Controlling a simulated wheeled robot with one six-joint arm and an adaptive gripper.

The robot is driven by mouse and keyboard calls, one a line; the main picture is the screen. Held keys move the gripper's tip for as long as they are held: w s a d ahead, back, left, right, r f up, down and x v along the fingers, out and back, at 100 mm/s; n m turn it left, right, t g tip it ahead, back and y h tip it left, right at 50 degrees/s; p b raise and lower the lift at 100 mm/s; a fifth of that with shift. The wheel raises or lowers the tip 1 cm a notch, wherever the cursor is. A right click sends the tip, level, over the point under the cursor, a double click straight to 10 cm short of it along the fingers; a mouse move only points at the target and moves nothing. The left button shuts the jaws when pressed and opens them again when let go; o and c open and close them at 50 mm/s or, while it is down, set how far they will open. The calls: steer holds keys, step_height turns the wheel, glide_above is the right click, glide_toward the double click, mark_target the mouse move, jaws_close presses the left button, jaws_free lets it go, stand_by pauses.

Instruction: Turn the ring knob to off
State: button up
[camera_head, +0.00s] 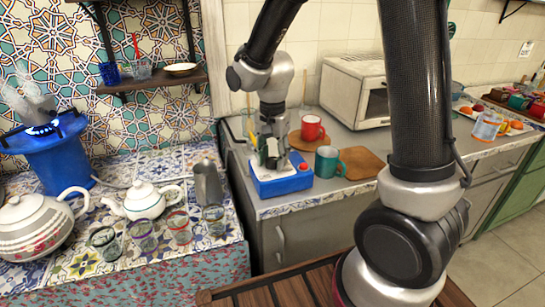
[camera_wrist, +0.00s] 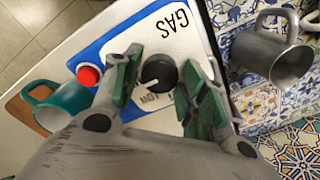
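A round black knob (camera_wrist: 158,73) with a pale pointer sits on the panel in the wrist view, and the pointer is aimed toward the LOW side. A red button (camera_wrist: 88,76) stands beside the panel. My gripper (camera_wrist: 162,72) is open over the panel, with one green-padded finger on each side of the knob. Small gaps seem to show between fingers and knob. In the head view my gripper (camera_head: 270,150) hides the knob.
A blue burner stand (camera_head: 52,155) with a lit blue flame is at the far left. A teal mug (camera_head: 328,162) and a red mug (camera_head: 312,128) stand close to the box. A metal pitcher (camera_head: 207,182), glasses and a teapot (camera_head: 145,201) stand on the tiled counter.

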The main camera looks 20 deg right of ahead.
steer(key=c, duration=0.5)
steer(key=shift+n, duration=0.3)
steer(key=n, duration=1.2)
steer(key=shift+n, duration=0.3)
steer(key=n, duration=0.4)
steer(key=shift+n, duration=0.3)
